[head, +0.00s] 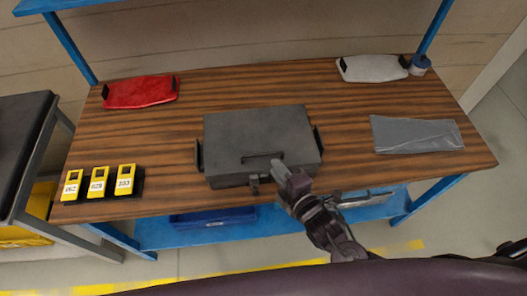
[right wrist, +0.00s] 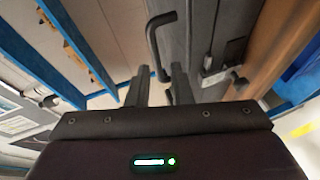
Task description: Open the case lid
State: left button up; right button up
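The dark grey case (head: 228,135) lies on the wooden table with its lid down. A thin bar handle (head: 263,157) sits on the lid near the front, and a latch (head: 254,184) is on the front side. My right gripper (head: 278,166) is at the front edge of the lid, just right of the handle. In the right wrist view its two fingers (right wrist: 160,88) are apart, and the bent black handle (right wrist: 153,37) reaches down toward the gap between them. I cannot tell whether they touch it. My left gripper is not in view.
A blue bin (head: 213,216) is below. Table around the case is mostly clear.

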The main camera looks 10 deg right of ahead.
aim_at(263, 154)
jog(key=shift+n+y, duration=0.4)
jog(key=shift+n, duration=0.3)
jog(key=p+x, duration=0.1)
jog(key=x, duration=0.6)
jog(key=shift+w+a+r+p, duration=0.15)
jog(key=shift+a+p, duration=0.05)
jog(key=shift+p, duration=0.15)
grip_shut()
